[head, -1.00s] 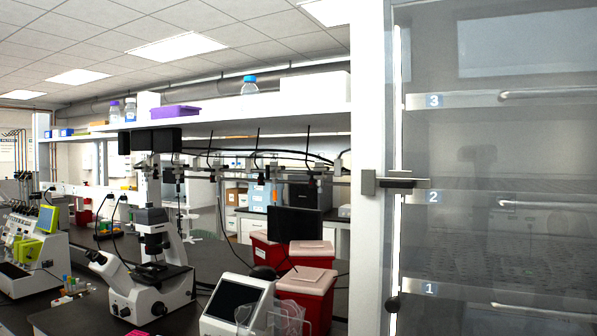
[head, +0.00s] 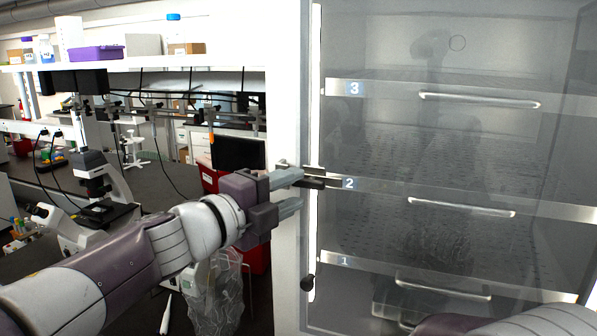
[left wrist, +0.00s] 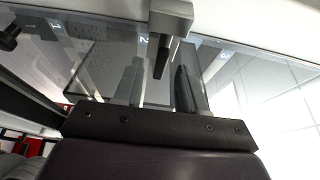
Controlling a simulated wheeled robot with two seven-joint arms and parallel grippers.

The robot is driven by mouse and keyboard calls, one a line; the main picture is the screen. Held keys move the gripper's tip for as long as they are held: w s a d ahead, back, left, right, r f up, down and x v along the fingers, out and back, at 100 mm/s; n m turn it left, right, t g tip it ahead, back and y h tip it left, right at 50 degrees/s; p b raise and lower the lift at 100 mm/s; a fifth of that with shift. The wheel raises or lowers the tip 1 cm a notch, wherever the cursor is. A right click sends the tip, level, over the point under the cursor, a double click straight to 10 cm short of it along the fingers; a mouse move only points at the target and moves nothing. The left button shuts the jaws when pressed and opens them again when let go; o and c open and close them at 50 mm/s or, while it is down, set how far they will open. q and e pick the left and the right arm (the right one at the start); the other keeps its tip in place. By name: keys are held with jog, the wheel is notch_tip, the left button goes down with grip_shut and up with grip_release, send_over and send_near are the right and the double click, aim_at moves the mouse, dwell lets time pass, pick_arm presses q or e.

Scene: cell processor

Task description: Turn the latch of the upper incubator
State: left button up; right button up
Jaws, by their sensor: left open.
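The incubator latch (head: 313,183) is a dark horizontal lever on a grey mount, at the left edge of the glass door beside the shelf label 2. My left gripper (head: 292,192) comes in from the left at latch height. Its jaws are open, one finger by the mount and one below the lever. In the left wrist view, the latch (left wrist: 161,55) hangs from its grey block between the spread fingers (left wrist: 160,70). I see no clear contact. Part of my right arm (head: 480,320) shows at the bottom right; its jaw state is unclear.
The glass door (head: 430,130) fills the right side, with several handled drawers behind it. A dark round knob (head: 307,283) sits low on its left edge.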

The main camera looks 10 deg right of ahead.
aim_at(310, 182)
pick_arm(q)
jog(key=x, duration=0.3)
jog(key=shift+s+d+p, duration=0.1)
jog(key=shift+s+p, duration=0.15)
jog(key=shift+p, duration=0.05)
jog(key=shift+w, duration=0.1)
jog(key=shift+c, duration=0.6)
grip_shut()
